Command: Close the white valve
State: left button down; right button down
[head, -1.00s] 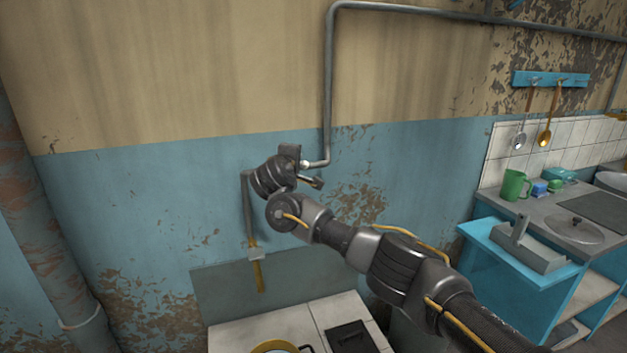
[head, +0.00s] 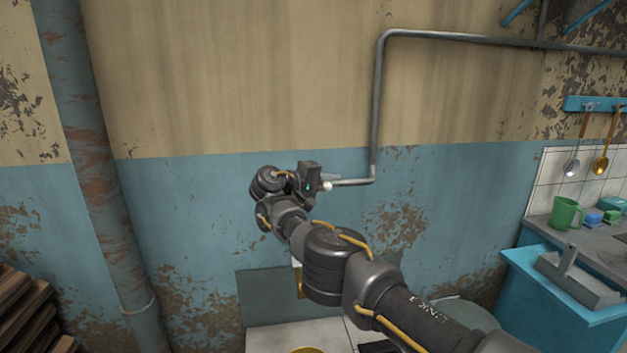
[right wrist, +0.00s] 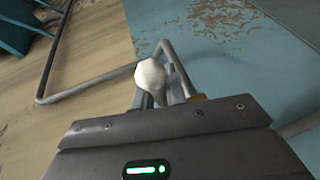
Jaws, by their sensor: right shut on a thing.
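The white valve (right wrist: 150,74) shows as a pale rounded knob between my right gripper's fingers (right wrist: 160,92) in the right wrist view. In the head view the valve (head: 328,185) is a small white spot at the end of the grey wall pipe (head: 376,110). My right gripper (head: 325,181) reaches it from the left and is shut on it. The gripper body and wrist hide the pipe beyond the valve on the left. My left gripper is in neither current view.
A thick rusty pipe (head: 100,180) runs down the wall at the left. A white-topped stove (head: 270,341) with a yellow-rimmed pan (head: 305,350) stands below my right arm. A blue cabinet (head: 555,295) and a green mug (head: 566,213) are at the right.

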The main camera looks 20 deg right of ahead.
pick_arm(q)
jog(key=shift+s+r, duration=0.1)
pick_arm(e)
jog(key=shift+d+r, duration=0.1)
jog(key=shift+r, duration=0.1)
pick_arm(q)
jog(key=shift+s+d, duration=0.1)
jog(key=shift+d, duration=0.05)
pick_arm(e)
jog(key=c, duration=1.7)
grip_release()
pick_arm(q)
jog(key=shift+s+d, duration=0.15)
jog(key=shift+d, duration=0.1)
pick_arm(e)
jog(key=shift+f, duration=0.15)
